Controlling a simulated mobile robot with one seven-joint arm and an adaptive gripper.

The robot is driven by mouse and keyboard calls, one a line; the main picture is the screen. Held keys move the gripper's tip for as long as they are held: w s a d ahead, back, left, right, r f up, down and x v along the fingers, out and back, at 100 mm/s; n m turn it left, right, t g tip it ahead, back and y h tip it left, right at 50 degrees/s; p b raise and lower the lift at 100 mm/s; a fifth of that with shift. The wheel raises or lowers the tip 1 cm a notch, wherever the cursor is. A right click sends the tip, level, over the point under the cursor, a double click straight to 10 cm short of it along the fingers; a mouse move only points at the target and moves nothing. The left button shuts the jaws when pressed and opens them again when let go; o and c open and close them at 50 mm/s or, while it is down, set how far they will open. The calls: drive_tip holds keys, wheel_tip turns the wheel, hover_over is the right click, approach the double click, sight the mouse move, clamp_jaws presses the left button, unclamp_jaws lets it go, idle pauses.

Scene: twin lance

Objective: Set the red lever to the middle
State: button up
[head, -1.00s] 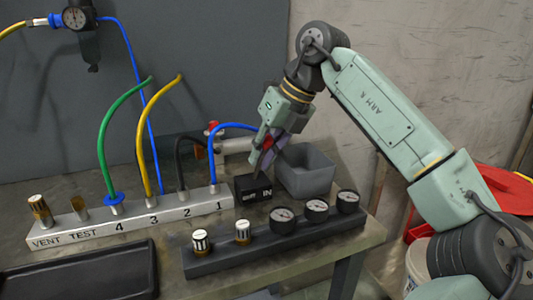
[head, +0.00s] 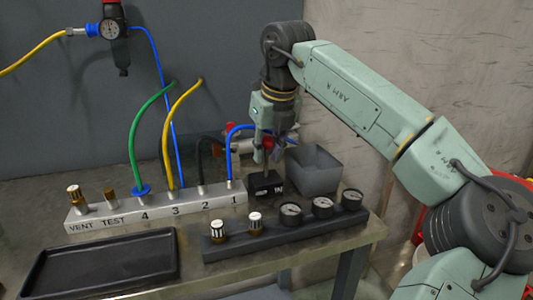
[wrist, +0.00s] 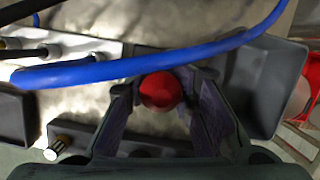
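The red lever's round knob (head: 268,143) stands on a thin stem above a small black block (head: 266,187) with white lettering, at the right end of the numbered manifold. My gripper (head: 271,150) points down over the block, with its fingers around the knob. In the wrist view, the red knob (wrist: 160,90) sits between the two fingertips (wrist: 158,95). The fingers stand apart, one on each side of it, and look open; firm contact is not clear. The stem's lower part and the block are mostly hidden in the wrist view.
A blue hose (wrist: 130,68) arches close beside my gripper. A grey open bin (head: 313,172) stands just right of the block. A dark bar with gauges (head: 290,228) lies in front. The silver manifold (head: 160,212) and a black tray (head: 100,265) are at left.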

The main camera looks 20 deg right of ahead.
drive_tip(key=shift+o, duration=0.8)
drive_tip(key=shift+s, duration=0.1)
drive_tip(key=shift+a+f, duration=0.1)
drive_tip(key=shift+f, duration=0.05)
drive_tip(key=v, duration=1.2)
